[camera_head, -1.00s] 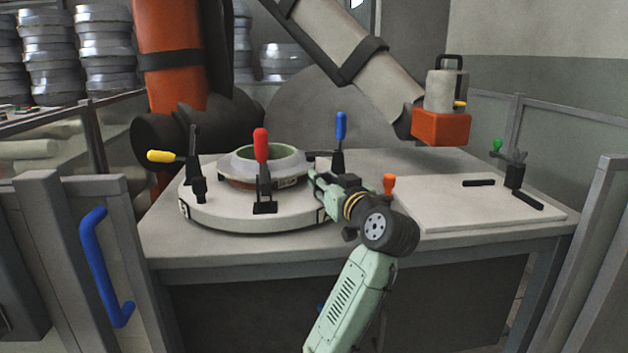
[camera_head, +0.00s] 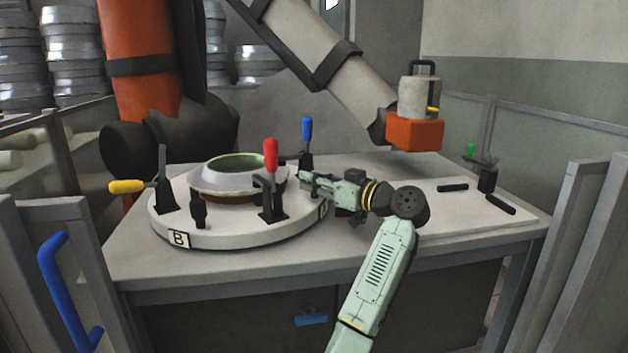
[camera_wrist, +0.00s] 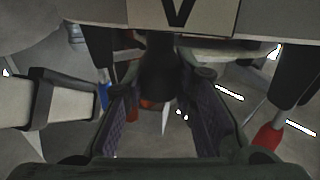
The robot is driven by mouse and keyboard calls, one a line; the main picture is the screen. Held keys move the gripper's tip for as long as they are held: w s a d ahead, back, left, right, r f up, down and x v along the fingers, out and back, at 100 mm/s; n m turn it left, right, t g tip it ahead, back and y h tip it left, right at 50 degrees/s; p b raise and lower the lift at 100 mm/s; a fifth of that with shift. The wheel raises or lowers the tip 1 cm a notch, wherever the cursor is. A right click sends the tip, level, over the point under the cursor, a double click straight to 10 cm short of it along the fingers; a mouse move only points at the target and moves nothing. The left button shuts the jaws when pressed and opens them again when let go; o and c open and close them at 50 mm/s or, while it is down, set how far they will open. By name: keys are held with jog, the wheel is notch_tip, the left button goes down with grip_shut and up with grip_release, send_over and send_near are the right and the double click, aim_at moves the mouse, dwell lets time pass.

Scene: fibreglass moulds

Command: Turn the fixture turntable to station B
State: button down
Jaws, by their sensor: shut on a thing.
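The round pale turntable (camera_head: 225,236) sits on the grey table's left part. It carries a ring mould (camera_head: 215,180) and clamps with yellow (camera_head: 126,186), red (camera_head: 271,155) and blue (camera_head: 307,129) handles. A "B" label (camera_head: 179,239) is on its front-left rim; another label (camera_head: 323,208), unreadable, is on the right rim. A short dark post (camera_head: 198,210) stands near its front. My gripper (camera_head: 304,181) is at the turntable's right side. In the wrist view it is shut on a dark post (camera_wrist: 158,65), below a plate with a dark V-shaped mark (camera_wrist: 180,12).
A pale board (camera_head: 470,212) with dark bars and a green-handled clamp (camera_head: 487,175) covers the table's right. A large orange-and-white robot arm (camera_head: 330,75) with an orange block (camera_head: 414,133) hangs behind. Grey fence panels with a blue handle (camera_head: 68,290) flank the front.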

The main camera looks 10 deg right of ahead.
jog(key=shift+w+d, duration=0.1)
jog(key=shift+w, duration=0.2)
dwell(0.4)
jog(key=c, duration=1.3)
grip_release()
jog(key=v, duration=0.7)
jog(key=shift+s+d, duration=0.1)
jog(key=shift+d, duration=0.15)
jog(key=shift+c, duration=0.2)
